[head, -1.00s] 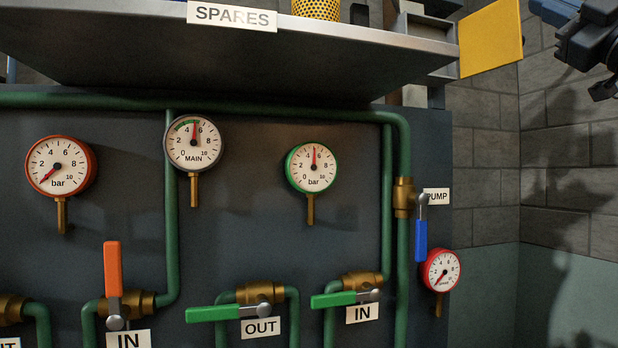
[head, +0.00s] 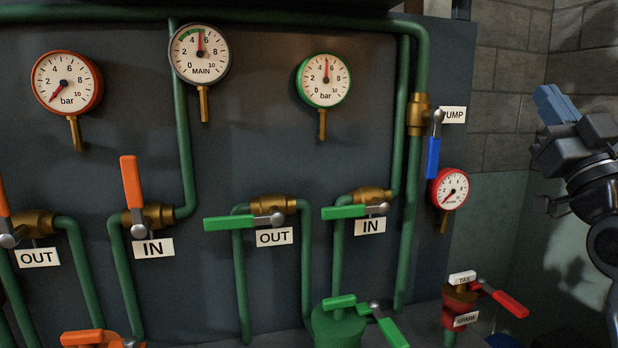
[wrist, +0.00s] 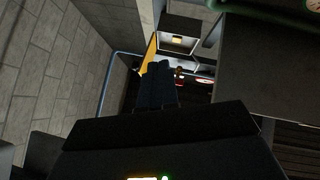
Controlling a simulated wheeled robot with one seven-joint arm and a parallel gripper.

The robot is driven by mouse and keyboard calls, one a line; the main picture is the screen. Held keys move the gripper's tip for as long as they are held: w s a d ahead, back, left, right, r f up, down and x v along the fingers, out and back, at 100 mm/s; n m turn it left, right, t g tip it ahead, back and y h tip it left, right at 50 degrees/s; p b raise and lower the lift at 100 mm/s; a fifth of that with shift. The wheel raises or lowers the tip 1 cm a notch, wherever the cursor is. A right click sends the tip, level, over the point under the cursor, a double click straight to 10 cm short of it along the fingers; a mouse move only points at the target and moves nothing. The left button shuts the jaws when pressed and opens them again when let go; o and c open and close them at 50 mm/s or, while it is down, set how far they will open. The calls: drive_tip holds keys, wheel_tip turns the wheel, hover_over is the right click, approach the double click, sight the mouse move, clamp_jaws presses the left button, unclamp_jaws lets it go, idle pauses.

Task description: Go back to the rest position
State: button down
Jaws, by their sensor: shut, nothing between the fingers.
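My gripper (head: 547,98) is at the right of the head view, raised in front of the grey block wall and right of the gauge panel. Its blue fingers point up and to the left. In the wrist view the two fingers (wrist: 158,84) lie side by side, shut, with nothing between them. The gripper touches nothing that I can see. Part of my arm is cut off by the right edge of the head view.
The panel (head: 270,170) carries green pipes, several gauges and lever valves. The blue PUMP lever (head: 433,158) and red-rimmed gauge (head: 453,189) are nearest my gripper. A yellow plate (wrist: 150,52) shows in the wrist view.

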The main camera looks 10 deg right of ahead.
drive_tip(key=s+a+f+m+g, duration=0.2)
drive_tip(key=s+a+f, duration=0.25)
drive_tip(key=f, duration=0.55)
drive_tip(key=s+a+f+m+g+h, duration=0.1)
drive_tip(key=s+a+f+g, duration=0.15)
drive_tip(key=a+f, duration=0.45)
drive_tip(key=s+a+f+m+g, duration=0.15)
drive_tip(key=s+f, duration=0.25)
drive_tip(key=f, duration=0.8)
drive_tip(key=s+a+f+n+g+y, duration=0.1)
drive_tip(key=s+a+f+y, duration=0.1)
drive_tip(key=s, duration=0.7)
drive_tip(key=s+a+f+n+g+y, duration=0.1)
drive_tip(key=s+a+f+n+g, duration=0.1)
drive_tip(key=s+f, duration=0.3)
drive_tip(key=s+a+f+n+g+y, duration=0.1)
drive_tip(key=s+a+f, duration=0.3)
drive_tip(key=s, duration=1)
drive_tip(key=shift+g+y, duration=0.7)
drive_tip(key=shift+y, duration=0.1)
drive_tip(key=shift+n, duration=0.25)
